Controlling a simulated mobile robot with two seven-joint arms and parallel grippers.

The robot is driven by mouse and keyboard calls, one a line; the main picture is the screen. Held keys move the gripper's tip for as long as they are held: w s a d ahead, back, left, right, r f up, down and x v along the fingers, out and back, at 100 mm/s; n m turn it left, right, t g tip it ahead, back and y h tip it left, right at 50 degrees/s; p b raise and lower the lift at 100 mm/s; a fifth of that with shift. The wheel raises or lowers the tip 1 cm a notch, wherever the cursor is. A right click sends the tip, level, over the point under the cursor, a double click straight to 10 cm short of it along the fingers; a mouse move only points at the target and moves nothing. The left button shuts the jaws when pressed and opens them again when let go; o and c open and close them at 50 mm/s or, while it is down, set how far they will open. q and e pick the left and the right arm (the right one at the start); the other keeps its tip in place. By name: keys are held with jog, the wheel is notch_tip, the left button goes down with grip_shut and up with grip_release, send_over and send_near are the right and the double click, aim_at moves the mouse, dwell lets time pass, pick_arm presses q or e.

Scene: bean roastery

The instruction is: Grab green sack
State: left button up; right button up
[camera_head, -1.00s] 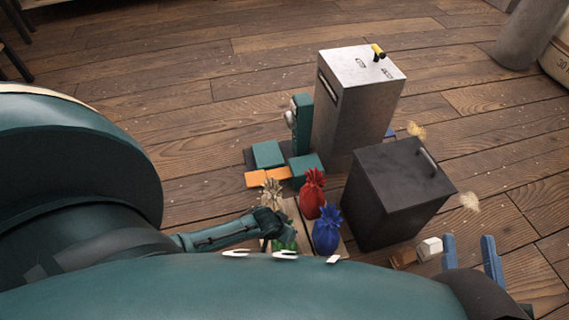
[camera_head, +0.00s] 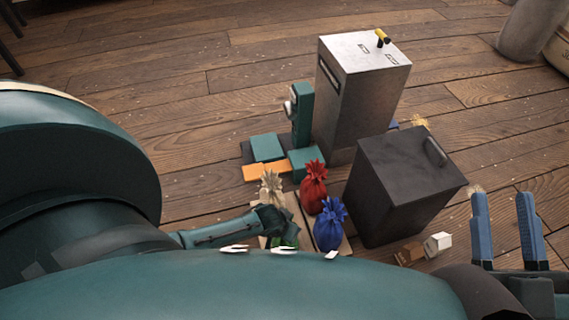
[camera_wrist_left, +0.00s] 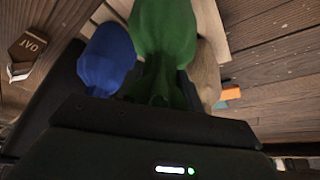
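The green sack (camera_head: 285,243) is at the front edge of the wooden board, mostly hidden behind my body and left gripper in the head view. In the left wrist view the green sack (camera_wrist_left: 165,30) fills the centre, narrowing downward between the dark fingers. My left gripper (camera_head: 278,225) is at the sack, its fingers on either side; whether they press on it cannot be told. My right gripper (camera_head: 506,200) has two blue fingers spread apart and empty, right of the dark box.
A blue sack (camera_head: 330,228), a red sack (camera_head: 313,190) and a beige sack (camera_head: 271,188) stand close beside it. A dark box (camera_head: 400,195) and tall metal bin (camera_head: 350,105) stand behind. Small brown (camera_head: 408,254) and white (camera_head: 437,244) boxes lie at right. Floor at left is open.

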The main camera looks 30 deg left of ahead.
pick_arm(q)
grip_shut()
dwell(0.9)
jog(key=shift+w+r, duration=0.15)
